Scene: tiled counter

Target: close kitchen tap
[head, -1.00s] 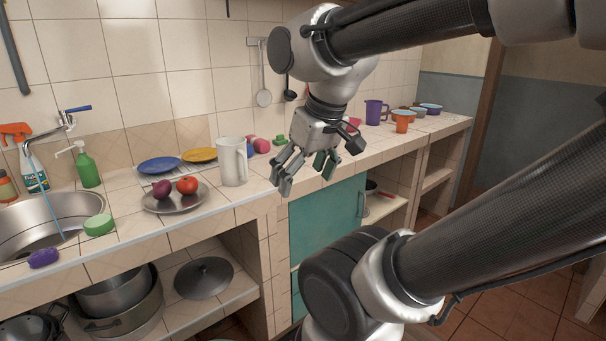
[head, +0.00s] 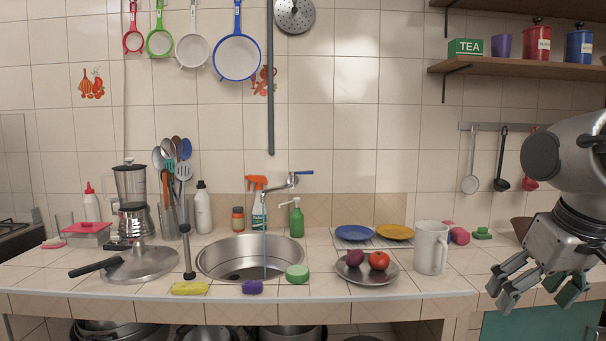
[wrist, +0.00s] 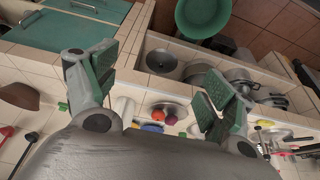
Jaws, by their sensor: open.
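The tap (head: 290,182) is on the back wall above the round metal sink (head: 208,262) in the head view. Its blue lever handle (head: 304,172) points to the right. A thin stream of water (head: 265,245) runs from the spout down into the sink. My gripper (head: 536,297) is open and empty at the right side of the head view, over the counter's right part and far from the tap. In the wrist view my open gripper fingers (wrist: 158,97) show with nothing between them. I cannot make out the tap in the wrist view.
A white pitcher (head: 430,248) and a metal plate (head: 367,276) with two fruits stand between sink and gripper. A green sponge (head: 297,273) lies at the sink's edge.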

